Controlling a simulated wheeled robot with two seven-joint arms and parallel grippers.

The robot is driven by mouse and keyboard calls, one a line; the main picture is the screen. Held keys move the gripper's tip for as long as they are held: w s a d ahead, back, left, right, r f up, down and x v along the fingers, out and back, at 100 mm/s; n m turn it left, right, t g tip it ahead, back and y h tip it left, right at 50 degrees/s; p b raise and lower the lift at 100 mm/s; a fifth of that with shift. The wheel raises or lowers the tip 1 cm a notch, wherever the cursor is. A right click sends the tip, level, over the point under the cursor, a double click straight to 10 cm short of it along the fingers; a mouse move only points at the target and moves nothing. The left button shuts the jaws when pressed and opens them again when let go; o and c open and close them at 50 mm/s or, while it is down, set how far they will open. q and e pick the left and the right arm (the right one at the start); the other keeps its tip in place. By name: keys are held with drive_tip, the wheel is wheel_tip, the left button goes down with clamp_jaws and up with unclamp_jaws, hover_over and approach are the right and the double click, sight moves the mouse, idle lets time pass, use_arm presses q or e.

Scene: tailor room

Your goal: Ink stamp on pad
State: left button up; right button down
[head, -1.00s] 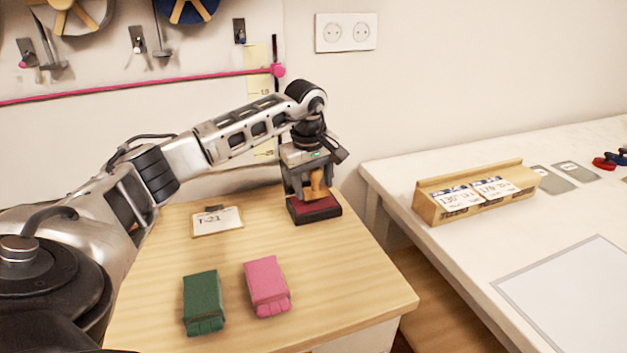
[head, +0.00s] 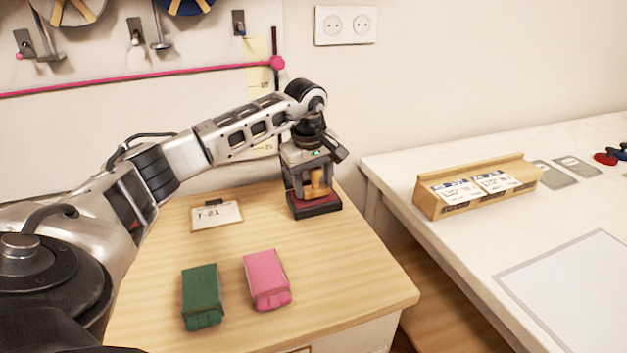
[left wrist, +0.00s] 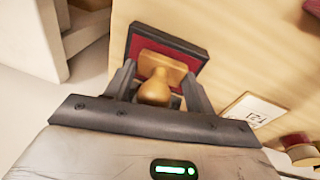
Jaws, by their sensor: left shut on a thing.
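The wooden stamp (head: 316,182) stands upright at the back right of the wooden table. My left gripper (head: 311,190) points down and is shut on it. The ink pad (head: 318,207), a dark box with a red top, lies directly under the stamp. In the left wrist view the stamp's rounded handle (left wrist: 155,90) sits between the fingers of my left gripper (left wrist: 158,88), and its block is over the red ink pad (left wrist: 190,58). The stamp's face is hidden, so I cannot be sure it touches the pad. My right gripper is not in view.
A clipboard card (head: 216,215) marked T-21 lies left of the pad. A green packet (head: 201,296) and a pink packet (head: 266,279) lie near the front. A white table (head: 470,245) with a wooden card holder (head: 476,189) stands to the right, across a gap.

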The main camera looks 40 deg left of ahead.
use_arm(q)
drive_tip(key=shift+f, duration=0.5)
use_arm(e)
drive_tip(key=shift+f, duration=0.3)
use_arm(q)
drive_tip(key=shift+s+d+f+b, duration=0.15)
drive_tip(key=shift+f+b, duration=0.15)
drive_tip(key=shift+f, duration=0.2)
idle(0.6)
drive_tip(key=shift+r+p, duration=0.55)
drive_tip(key=shift+p, duration=0.05)
drive_tip(key=shift+r+p, duration=0.3)
drive_tip(key=shift+r, duration=0.1)
wheel_tip(320, 180, up, 2)
drive_tip(key=shift+r+p, duration=0.2)
drive_tip(key=shift+p, duration=0.7)
wheel_tip(320, 180, up, 3)
drive_tip(key=shift+f+p, duration=0.1)
drive_tip(key=shift+p, duration=1.05)
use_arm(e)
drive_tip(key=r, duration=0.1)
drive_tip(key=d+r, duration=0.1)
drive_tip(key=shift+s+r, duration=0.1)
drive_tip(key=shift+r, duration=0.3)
